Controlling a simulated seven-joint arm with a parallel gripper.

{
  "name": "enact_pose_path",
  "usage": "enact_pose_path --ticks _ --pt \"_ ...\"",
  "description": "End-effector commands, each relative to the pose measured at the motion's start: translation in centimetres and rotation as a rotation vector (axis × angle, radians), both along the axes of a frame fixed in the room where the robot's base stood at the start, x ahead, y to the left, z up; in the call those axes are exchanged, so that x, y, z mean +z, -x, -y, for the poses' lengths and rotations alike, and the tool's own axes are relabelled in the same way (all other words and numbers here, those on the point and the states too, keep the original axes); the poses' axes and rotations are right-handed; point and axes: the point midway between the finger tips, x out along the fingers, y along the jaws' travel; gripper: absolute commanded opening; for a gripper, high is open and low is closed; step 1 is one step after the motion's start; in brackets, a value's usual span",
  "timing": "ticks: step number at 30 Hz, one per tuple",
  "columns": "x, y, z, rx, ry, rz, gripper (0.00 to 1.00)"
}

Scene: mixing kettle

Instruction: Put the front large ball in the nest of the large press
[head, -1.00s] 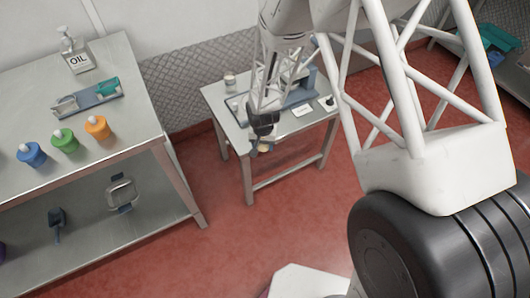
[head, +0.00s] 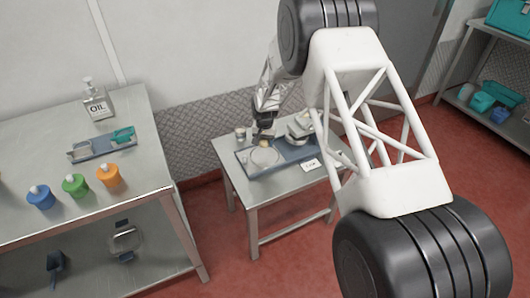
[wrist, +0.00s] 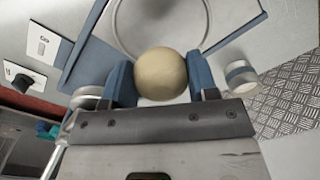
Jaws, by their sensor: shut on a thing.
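A cream-coloured ball (wrist: 161,74) sits between the two blue fingers of my gripper (wrist: 162,82) in the wrist view. In the head view my gripper (head: 264,136) is over the small table, with the pale ball (head: 263,143) at its tip. A wide round plate with a raised rim (wrist: 160,20) lies just beyond the ball in the wrist view. In the head view this round plate (head: 265,157) is on the left part of a blue-grey base (head: 290,157). A pale metal part (head: 300,125) stands at the base's right. I cannot make out the nest itself.
A pale jar with a blue band (wrist: 241,77) is close to the gripper; it stands at the small table's back left (head: 240,133). The left bench (head: 60,130) holds coloured bottles and an oil dispenser (head: 97,101).

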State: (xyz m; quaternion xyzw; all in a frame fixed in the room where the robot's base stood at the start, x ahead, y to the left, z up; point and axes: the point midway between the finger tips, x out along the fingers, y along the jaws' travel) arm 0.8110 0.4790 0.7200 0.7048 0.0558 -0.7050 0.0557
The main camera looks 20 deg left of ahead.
Motion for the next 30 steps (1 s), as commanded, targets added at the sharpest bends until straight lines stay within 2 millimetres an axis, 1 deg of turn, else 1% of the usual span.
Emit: enact_pose_path --ticks 3,17,23,30 --pt "0.1 -0.4 -0.1 0.0 0.0 -0.001 0.29" --pt "0.0 -0.4 -0.1 0.0 0.0 0.0 0.29" --pt "-0.7 -0.4 -0.1 0.0 0.0 0.0 0.29" --pt "-2.4 -0.4 -0.1 0.0 0.0 -0.001 0.29"
